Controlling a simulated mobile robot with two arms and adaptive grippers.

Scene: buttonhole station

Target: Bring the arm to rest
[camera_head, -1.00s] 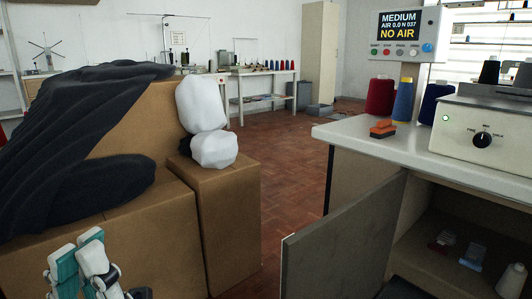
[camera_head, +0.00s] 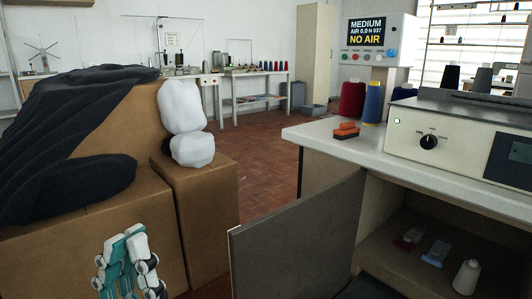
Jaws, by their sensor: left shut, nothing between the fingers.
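My left gripper (camera_head: 124,240) shows at the lower left of the head view, in front of the cardboard boxes (camera_head: 128,203). Its white and teal fingers point up and are closed together, with nothing between them. It looks apart from the boxes, though the exact gap is hard to judge. The rest of the left arm is cut off by the bottom edge. My right gripper is not in view.
Dark cloth (camera_head: 70,130) and white bundles (camera_head: 183,120) lie on the boxes. An open cabinet door (camera_head: 295,238) juts out at the centre. The worktop (camera_head: 345,150) carries thread cones (camera_head: 352,100) and a control box (camera_head: 428,138). A display (camera_head: 367,31) reads "NO AIR". Open floor (camera_head: 255,165) lies beyond.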

